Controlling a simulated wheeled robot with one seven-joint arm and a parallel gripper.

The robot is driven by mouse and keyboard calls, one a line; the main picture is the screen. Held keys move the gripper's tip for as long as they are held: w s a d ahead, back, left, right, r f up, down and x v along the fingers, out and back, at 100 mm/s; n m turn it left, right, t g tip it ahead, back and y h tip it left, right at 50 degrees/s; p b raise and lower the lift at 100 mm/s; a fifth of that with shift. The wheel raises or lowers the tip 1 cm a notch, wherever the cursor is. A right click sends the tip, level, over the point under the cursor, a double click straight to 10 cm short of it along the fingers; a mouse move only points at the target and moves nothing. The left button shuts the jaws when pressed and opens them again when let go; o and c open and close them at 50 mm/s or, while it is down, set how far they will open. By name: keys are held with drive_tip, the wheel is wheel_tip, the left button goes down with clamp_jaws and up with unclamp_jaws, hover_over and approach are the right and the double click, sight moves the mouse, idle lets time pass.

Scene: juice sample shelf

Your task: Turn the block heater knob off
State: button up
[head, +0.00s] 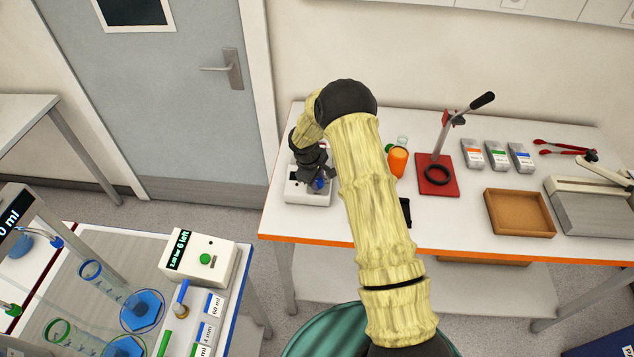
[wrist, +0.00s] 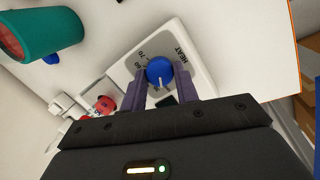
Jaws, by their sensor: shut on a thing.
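The block heater (head: 306,192) is a small white box at the left end of the white table. Its blue knob (wrist: 159,71) has a white pointer line and sits on a face marked HEAT, with 60 and 70 on the dial. The heater's face (wrist: 193,45) also shows in the wrist view. My gripper (wrist: 160,88) has its two purple fingers on either side of the knob and is shut on it. In the head view my gripper (head: 318,178) comes down on the heater from above, and my arm hides part of the table.
A red press stand (head: 437,178), several small packs (head: 496,154), a brown tray (head: 519,212) and red tongs (head: 560,147) stand to the right. An orange cup (head: 398,161) is right beside my arm. A teal cup (wrist: 40,33) shows in the wrist view.

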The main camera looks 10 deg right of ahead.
drive_tip(key=shift+n+b, duration=0.5)
drive_tip(key=shift+n, duration=0.7)
drive_tip(key=shift+r, duration=0.1)
drive_tip(key=o, duration=1)
drive_tip(key=shift+c, duration=0.2)
drive_tip(key=b+v, duration=0.4)
drive_tip(key=v, duration=1.3)
drive_tip(key=shift+s+a+b, duration=0.3)
drive_tip(key=shift+s, duration=0.05)
